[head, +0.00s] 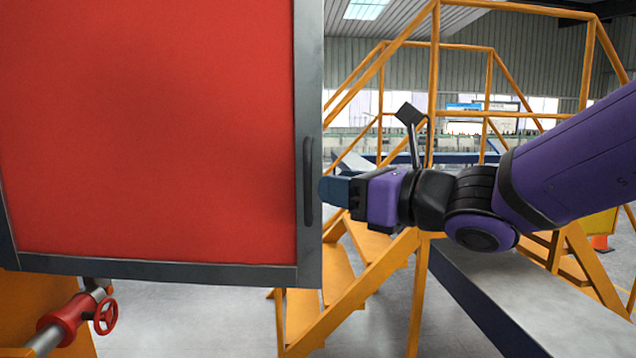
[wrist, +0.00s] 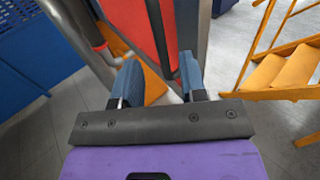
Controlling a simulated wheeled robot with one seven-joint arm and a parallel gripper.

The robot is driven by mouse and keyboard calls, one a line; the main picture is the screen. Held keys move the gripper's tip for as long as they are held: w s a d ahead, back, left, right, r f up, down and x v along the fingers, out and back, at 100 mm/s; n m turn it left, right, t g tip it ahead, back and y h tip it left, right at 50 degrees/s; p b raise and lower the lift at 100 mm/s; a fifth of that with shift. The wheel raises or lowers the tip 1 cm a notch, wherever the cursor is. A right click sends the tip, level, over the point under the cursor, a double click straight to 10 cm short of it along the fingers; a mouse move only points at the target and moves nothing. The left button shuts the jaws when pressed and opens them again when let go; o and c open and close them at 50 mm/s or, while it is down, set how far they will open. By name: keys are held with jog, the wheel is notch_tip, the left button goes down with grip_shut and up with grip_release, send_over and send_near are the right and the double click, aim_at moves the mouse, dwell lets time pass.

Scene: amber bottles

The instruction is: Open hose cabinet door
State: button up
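The hose cabinet door (head: 150,130) is a red panel in a grey frame, filling the left of the head view. It looks shut. Its dark upright handle (head: 308,182) sits on the frame's right side. My gripper (head: 323,190) is just right of the handle, level with its lower half, fingers pointing left. In the wrist view my gripper (wrist: 160,74) has its two blue fingers apart, with a clear gap. The red panel and grey bars show beyond them. I cannot tell whether one of these bars is the handle, or whether a finger touches it.
An orange stair frame (head: 433,130) with steps stands behind and right of my gripper. A red valve with a handwheel (head: 105,316) is below the cabinet at left. A blue panel (wrist: 35,50) shows at left in the wrist view. Grey floor lies below.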

jog(key=shift+v, duration=2.3)
